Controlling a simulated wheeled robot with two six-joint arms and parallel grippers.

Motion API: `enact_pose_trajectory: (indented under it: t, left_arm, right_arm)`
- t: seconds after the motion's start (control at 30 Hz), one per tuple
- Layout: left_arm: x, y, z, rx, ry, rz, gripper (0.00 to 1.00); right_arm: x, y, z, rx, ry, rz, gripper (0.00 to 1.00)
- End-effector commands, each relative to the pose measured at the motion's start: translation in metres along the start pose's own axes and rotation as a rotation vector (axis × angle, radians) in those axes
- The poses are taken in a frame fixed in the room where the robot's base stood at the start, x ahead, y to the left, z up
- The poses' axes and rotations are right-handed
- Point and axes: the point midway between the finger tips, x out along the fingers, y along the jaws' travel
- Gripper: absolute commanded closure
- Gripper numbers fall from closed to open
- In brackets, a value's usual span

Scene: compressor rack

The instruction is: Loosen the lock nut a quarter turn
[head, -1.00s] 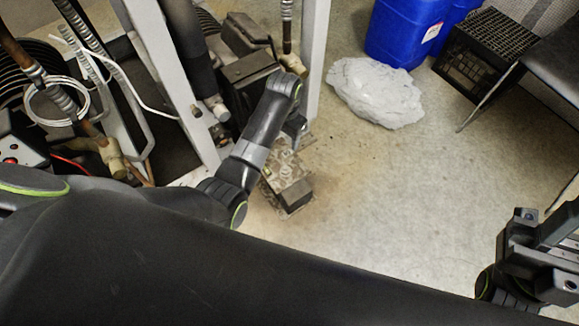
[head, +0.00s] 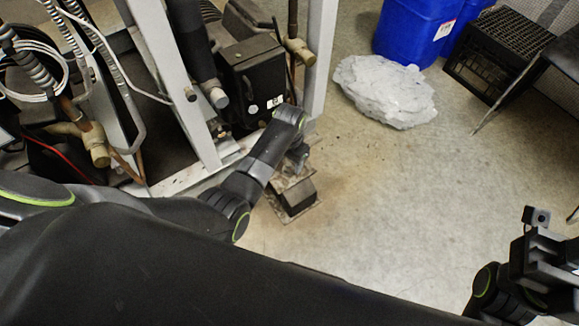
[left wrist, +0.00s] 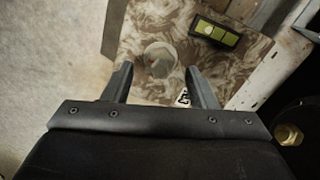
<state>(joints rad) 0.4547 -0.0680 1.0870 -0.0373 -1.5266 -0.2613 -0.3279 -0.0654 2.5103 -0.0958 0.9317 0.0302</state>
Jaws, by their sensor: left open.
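My left gripper (left wrist: 160,85) is open and empty in the left wrist view. A short, pale round fitting (left wrist: 160,58) with a reddish spot stands just beyond and between its fingertips, on a mottled brown plate (left wrist: 130,30). A brass hex-like piece (left wrist: 288,135) shows at the right edge of that view. I cannot tell which piece is the lock nut.
The rack's pale frame post (head: 318,60) and black compressor box (head: 252,85) stand close to my left arm. Pipes and a brass valve (head: 96,145) are at left. A grey rock-like lump (head: 383,92), blue drum (head: 410,30) and black crate (head: 497,55) are behind. Floor at right is clear.

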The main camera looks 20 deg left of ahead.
Motion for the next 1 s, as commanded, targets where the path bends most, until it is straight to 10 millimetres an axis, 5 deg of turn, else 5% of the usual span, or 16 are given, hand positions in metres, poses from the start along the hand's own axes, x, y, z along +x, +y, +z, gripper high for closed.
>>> enact_pose_trajectory:
  t: [0.5,0.83,1.0]
  left_arm:
    - [0.0154,-0.0001,-0.0001,0.000,0.000,0.000,0.48]
    - [0.0153,0.0000,0.0000,0.000,0.000,0.000,0.90]
    - [0.0148,0.0000,0.0000,-0.005,0.000,0.000,0.92]
  right_arm:
    - [-0.0052,-0.0011,0.0013,-0.016,0.021,0.025,0.64]
    - [-0.0059,-0.0009,0.0014,-0.016,0.017,0.025,0.64]
    - [-0.0048,-0.0008,0.0014,-0.016,0.016,0.025,0.64]
